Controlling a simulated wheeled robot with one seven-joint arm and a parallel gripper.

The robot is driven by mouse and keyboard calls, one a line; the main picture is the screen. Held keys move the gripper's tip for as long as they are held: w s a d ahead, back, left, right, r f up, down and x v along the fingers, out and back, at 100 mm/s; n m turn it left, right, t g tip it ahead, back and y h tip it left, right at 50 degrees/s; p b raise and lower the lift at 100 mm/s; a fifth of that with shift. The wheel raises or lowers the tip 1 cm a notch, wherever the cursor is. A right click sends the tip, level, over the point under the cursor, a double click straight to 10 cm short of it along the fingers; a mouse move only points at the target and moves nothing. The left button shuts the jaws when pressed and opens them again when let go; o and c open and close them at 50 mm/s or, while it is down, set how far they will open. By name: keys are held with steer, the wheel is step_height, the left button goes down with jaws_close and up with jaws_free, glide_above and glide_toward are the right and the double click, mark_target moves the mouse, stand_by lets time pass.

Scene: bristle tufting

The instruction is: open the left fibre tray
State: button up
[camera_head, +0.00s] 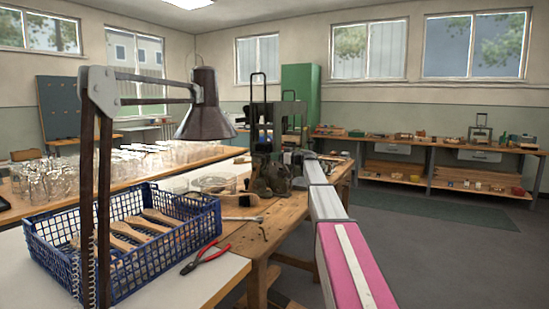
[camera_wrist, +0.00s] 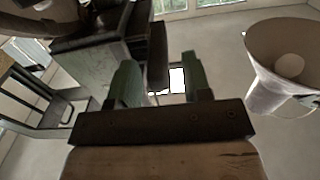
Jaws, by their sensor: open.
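In the wrist view my gripper (camera_wrist: 160,78) shows as two green fingers standing apart, with nothing between them. The view past them is tilted up toward the ceiling. A dark greenish machine body (camera_wrist: 95,55) fills the upper left of that view, close beyond the left finger. In the head view the dark tufting machine (camera_head: 262,130) stands on the wooden bench, and my arm reaches out toward it. My gripper is hard to separate from the machine there. I cannot make out the left fibre tray or whether it is open.
A desk lamp (camera_head: 204,105) hangs over the near bench; its shade (camera_wrist: 290,65) is right in the wrist view. A blue crate (camera_head: 185,238) holds brush bodies. Red pliers (camera_head: 206,257) and a brush (camera_head: 243,218) lie beside it. The floor (camera_head: 440,260) at right is clear.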

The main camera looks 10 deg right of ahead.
steer(key=shift+w+a, duration=0.45)
steer(key=shift+a, duration=0.15)
jaws_close()
steer(key=s+a, duration=0.8)
steer(key=s, duration=0.3)
steer(key=shift+s+a, duration=0.25)
steer(key=shift+s, duration=0.1)
jaws_free()
steer(key=shift+s+a, duration=0.1)
